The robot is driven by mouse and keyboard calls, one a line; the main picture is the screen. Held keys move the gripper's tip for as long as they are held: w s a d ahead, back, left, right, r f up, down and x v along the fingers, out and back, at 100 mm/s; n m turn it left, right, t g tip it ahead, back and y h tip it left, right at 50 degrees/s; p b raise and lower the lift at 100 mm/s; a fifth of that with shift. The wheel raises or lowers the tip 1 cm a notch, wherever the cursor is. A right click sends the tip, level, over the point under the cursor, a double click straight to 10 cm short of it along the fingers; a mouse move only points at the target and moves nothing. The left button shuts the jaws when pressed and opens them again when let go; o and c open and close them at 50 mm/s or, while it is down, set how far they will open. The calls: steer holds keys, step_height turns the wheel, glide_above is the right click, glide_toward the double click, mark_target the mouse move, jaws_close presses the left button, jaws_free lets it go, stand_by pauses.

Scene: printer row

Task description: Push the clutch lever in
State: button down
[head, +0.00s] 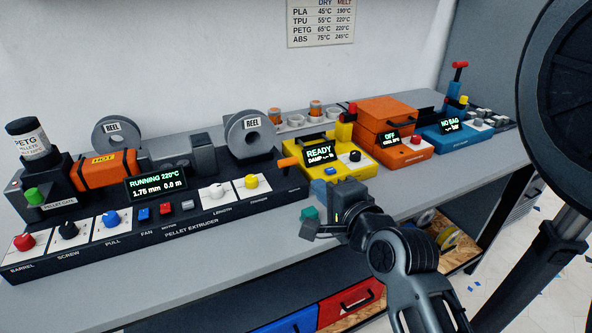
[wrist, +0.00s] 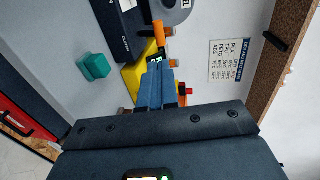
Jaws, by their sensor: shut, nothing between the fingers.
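An orange lever (head: 289,162) sticks out at the right end of the black pellet extruder (head: 150,215), beside the yellow dryer-like unit (head: 335,180). An orange cylinder (wrist: 162,31) shows beside the extruder's dark end (wrist: 128,42) in the wrist view; I take it for the same lever. My gripper (head: 350,190) is in front of the yellow unit, right of the lever. Its blue-grey fingers (wrist: 158,72) are shut and empty, and they hide part of the yellow unit in the wrist view. Whether they touch anything cannot be told.
A teal block (head: 310,213) lies on the bench near the front edge, left of my gripper; it also shows in the wrist view (wrist: 96,66). An orange machine (head: 383,122) and a blue machine (head: 455,135) stand further right. The bench strip before the extruder is clear.

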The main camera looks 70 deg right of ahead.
mark_target(289, 161)
steer(key=b+x, duration=0.6)
steer(key=x, duration=0.5)
steer(key=shift+w+d, duration=0.15)
steer(key=shift+w, duration=0.05)
steer(key=shift+w+d+f, duration=0.15)
steer(key=shift+w+d, duration=0.2)
steer(key=shift+d+r+p, duration=0.1)
steer(key=shift+r+p, duration=0.2)
steer(key=shift+p, duration=0.05)
steer(key=shift+w+p, duration=0.1)
steer(key=shift+p, duration=0.25)
